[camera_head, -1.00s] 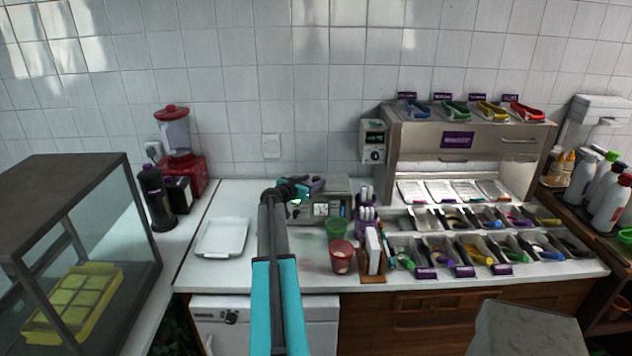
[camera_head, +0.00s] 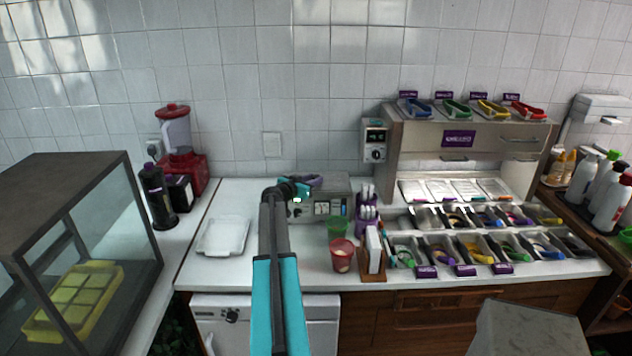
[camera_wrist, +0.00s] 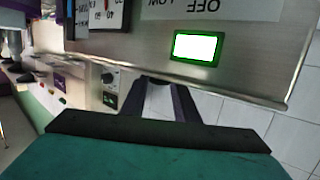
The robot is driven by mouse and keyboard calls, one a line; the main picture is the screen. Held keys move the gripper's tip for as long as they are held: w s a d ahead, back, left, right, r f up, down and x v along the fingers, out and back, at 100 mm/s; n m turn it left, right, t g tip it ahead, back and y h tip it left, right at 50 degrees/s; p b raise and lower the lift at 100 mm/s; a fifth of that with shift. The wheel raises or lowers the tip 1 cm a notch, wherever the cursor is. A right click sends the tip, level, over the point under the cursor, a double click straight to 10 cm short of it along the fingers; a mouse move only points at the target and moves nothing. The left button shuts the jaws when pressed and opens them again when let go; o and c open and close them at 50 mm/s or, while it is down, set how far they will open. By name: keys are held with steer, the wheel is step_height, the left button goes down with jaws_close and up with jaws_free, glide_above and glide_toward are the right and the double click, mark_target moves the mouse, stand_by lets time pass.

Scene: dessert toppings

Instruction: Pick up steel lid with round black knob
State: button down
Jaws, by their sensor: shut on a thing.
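My gripper (camera_head: 311,182) is at the left part of the top of a steel appliance (camera_head: 303,212) in the head view. In the wrist view its dark purple fingers (camera_wrist: 163,100) show in the middle, close to the appliance's steel panel (camera_wrist: 145,45). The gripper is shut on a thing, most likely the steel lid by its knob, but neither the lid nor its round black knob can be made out. My wrist and forearm hide part of the appliance's left side.
A white tray (camera_head: 222,237) lies to the left. Topping bins (camera_head: 470,244) fill the right counter. Bare counter shows around the white tray.

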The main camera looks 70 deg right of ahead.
steer(key=shift+r, duration=0.2)
steer(key=shift+r+b, duration=1.15)
steer(key=shift+r, duration=0.25)
steer(key=s+a+r+b, duration=0.1)
steer(key=s+a+b, duration=0.1)
steer(key=a, duration=0.5)
steer(key=s+a+r+b, duration=0.1)
steer(key=s+a+b, duration=0.2)
steer(key=a, duration=0.5)
steer(key=shift+s+b, duration=0.3)
steer(key=shift+b, duration=0.15)
steer(key=shift+f, duration=0.1)
